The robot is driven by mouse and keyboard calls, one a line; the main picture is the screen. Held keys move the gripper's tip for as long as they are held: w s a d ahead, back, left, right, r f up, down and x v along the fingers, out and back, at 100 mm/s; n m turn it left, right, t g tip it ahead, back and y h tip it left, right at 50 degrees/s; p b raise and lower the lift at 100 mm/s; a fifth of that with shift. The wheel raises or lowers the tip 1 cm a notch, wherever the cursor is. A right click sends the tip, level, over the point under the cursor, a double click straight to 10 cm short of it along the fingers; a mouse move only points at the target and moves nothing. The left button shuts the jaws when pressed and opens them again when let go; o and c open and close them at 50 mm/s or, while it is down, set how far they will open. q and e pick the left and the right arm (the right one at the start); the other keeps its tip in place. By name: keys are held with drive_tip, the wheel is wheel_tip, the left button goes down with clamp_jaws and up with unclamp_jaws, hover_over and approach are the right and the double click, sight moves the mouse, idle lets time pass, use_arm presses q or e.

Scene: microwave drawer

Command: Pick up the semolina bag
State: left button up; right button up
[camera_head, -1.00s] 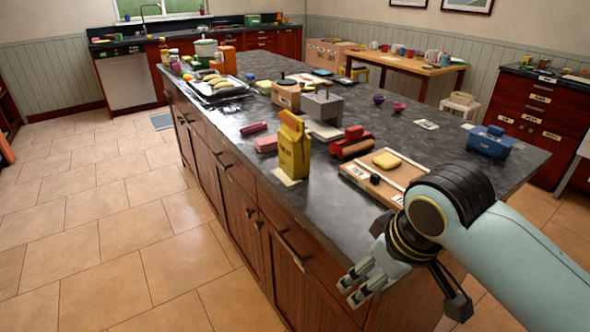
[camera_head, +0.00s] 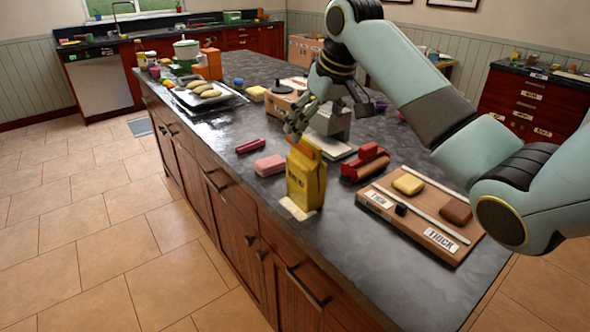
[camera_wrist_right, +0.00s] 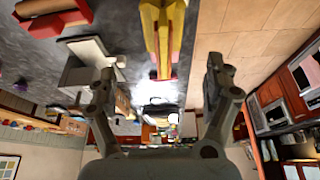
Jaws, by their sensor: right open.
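The semolina bag (camera_head: 306,182) is a yellow paper bag with a folded orange-tinged top, standing upright near the island's front edge. Its label is too small to read fully. My right gripper (camera_head: 296,128) is just above and behind the bag's top in the head view, open and empty. In the right wrist view the bag (camera_wrist_right: 160,28) shows at the top, beyond and between the two spread fingers (camera_wrist_right: 160,85). I cannot tell whether a finger touches the bag. My left gripper is in neither view.
A pink block (camera_head: 269,166) lies left of the bag and red rolls (camera_head: 366,163) lie right of it. A wooden board (camera_head: 412,229) with yellow and brown pieces is at the right. A tray (camera_head: 238,99) stands farther back.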

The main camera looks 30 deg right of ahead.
sight(302, 155)
drive_tip(key=x, duration=0.3)
drive_tip(key=shift+a+f, duration=0.1)
drive_tip(key=shift+f, duration=0.3)
drive_tip(key=shift+w+f, duration=0.15)
drive_tip(key=shift+f, duration=0.2)
drive_tip(key=p+x, duration=0.1)
drive_tip(key=x, duration=0.4)
drive_tip(key=shift+w+a, duration=0.15)
drive_tip(key=shift+a, duration=0.05)
drive_tip(key=shift+w+f, duration=0.1)
drive_tip(key=shift+f, duration=0.1)
drive_tip(key=c, duration=0.4)
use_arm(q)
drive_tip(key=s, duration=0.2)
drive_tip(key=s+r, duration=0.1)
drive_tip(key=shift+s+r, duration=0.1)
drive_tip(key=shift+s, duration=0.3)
use_arm(e)
clamp_jaws()
